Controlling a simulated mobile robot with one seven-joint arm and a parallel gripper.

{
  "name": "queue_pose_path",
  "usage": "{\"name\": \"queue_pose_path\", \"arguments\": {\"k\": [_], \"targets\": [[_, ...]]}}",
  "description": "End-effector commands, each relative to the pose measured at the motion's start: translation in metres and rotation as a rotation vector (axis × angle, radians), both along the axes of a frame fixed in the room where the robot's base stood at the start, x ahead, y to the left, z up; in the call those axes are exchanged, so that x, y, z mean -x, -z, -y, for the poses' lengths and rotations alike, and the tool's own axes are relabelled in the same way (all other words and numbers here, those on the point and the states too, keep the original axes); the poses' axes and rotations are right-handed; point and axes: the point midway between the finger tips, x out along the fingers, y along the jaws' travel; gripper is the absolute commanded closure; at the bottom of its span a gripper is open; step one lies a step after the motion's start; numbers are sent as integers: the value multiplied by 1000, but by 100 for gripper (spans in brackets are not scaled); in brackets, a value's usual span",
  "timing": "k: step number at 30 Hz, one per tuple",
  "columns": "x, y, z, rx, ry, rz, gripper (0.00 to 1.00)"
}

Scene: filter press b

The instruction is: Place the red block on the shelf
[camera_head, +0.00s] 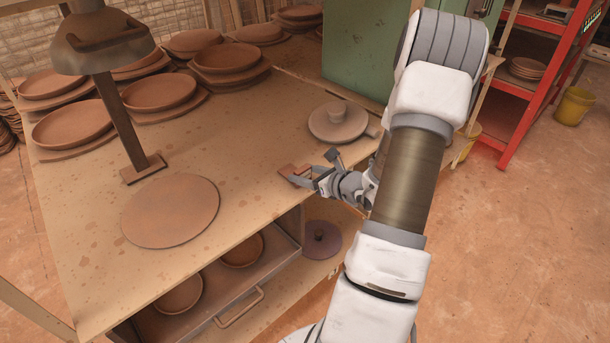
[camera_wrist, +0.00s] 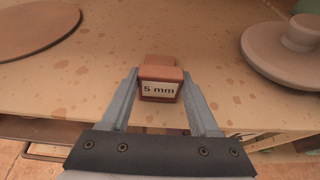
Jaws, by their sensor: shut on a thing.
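The red block (camera_wrist: 160,72) is a small brownish-red piece with a white "5 mm" label on its near face. It sits between the fingertips of my gripper (camera_wrist: 160,85), which is shut on it. In the head view the block (camera_head: 287,170) is at the front edge of the table, with my gripper (camera_head: 300,178) reaching it from the right. I cannot tell whether it touches the tabletop. A red-framed shelf unit (camera_head: 513,140) stands at the right. A lower shelf (camera_head: 343,225) is under the tabletop.
The wooden table (camera_head: 250,110) holds stacked clay plates (camera_head: 225,62), a lamp (camera_head: 125,120), a round clay disc (camera_head: 170,210) and a knobbed grey lid (camera_head: 338,120). An open drawer (camera_head: 240,305) with bowls sticks out below. A yellow bucket (camera_head: 574,105) is on the floor.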

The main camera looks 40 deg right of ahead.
Motion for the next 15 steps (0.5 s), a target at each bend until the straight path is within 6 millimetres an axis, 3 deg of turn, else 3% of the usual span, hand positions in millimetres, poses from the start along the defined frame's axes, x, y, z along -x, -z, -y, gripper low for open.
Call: {"name": "queue_pose_path", "arguments": {"k": [12, 13, 15], "targets": [[0, 6, 0, 1, 0, 1, 94], [0, 4, 0, 1, 0, 1, 33], [0, 4, 0, 0, 0, 1, 20]]}}
